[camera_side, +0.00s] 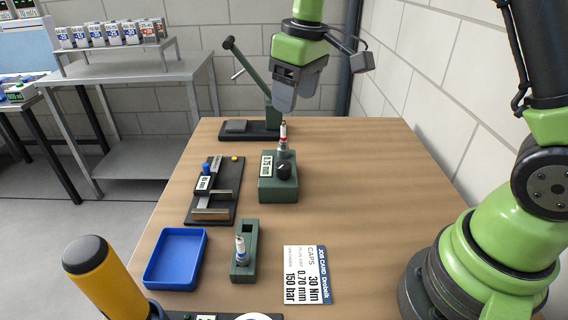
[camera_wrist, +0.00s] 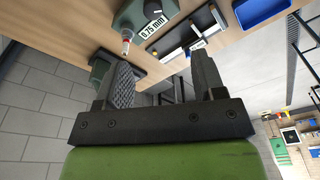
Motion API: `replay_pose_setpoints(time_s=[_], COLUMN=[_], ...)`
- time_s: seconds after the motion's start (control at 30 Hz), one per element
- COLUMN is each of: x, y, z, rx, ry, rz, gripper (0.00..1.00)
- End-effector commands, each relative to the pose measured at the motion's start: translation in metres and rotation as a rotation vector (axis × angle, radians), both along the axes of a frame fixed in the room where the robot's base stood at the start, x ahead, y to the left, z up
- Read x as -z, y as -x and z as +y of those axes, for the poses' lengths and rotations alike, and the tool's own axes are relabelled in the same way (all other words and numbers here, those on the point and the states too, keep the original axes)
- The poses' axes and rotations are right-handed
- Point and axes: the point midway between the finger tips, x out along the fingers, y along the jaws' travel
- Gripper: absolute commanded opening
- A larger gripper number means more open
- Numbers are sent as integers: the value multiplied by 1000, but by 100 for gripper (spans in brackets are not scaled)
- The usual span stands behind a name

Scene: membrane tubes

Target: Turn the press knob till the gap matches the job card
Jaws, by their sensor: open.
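A green block (camera_side: 278,190) stands mid-table with a dark round knob (camera_side: 284,171) and a white label (camera_side: 265,166). In the wrist view the label (camera_wrist: 152,28) reads 0.75 mm, beside the knob (camera_wrist: 152,10). A small tube with a red band (camera_side: 283,136) stands upright at the block's back; it also shows in the wrist view (camera_wrist: 126,44). The job card (camera_side: 308,275) lies flat at the front and reads 0.70 mm, 30 Nm and 150 bar. My gripper (camera_side: 286,104) is open and empty, above and behind the block, apart from the knob.
A lever press (camera_side: 252,80) stands at the back. Left are a black fixture (camera_side: 228,185) with a blue knob and a blue tray (camera_side: 176,258). A green holder (camera_side: 246,265) bears another tube (camera_side: 240,247). A yellow-black handle (camera_side: 105,275) rises at front left. The table's right side is clear.

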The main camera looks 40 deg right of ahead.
Motion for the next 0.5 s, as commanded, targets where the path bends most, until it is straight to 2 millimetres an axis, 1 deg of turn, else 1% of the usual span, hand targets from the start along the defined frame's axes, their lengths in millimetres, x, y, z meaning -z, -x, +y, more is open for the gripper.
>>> replay_pose_setpoints(time_s=[0.03,0.1,0.2,0.33,0.43,0.5], x=[18,37,57,70,78,88], y=[-10,-20,-28,-32,-33,-32], z=[-1,-3,-5,-6,-6,-6], rx=[-34,-76,-121,-149,-154,-152], ry=[14,27,41,48,50,49], rz=[36,69,103,125,130,132], gripper=[63,63,63,63,63,63])
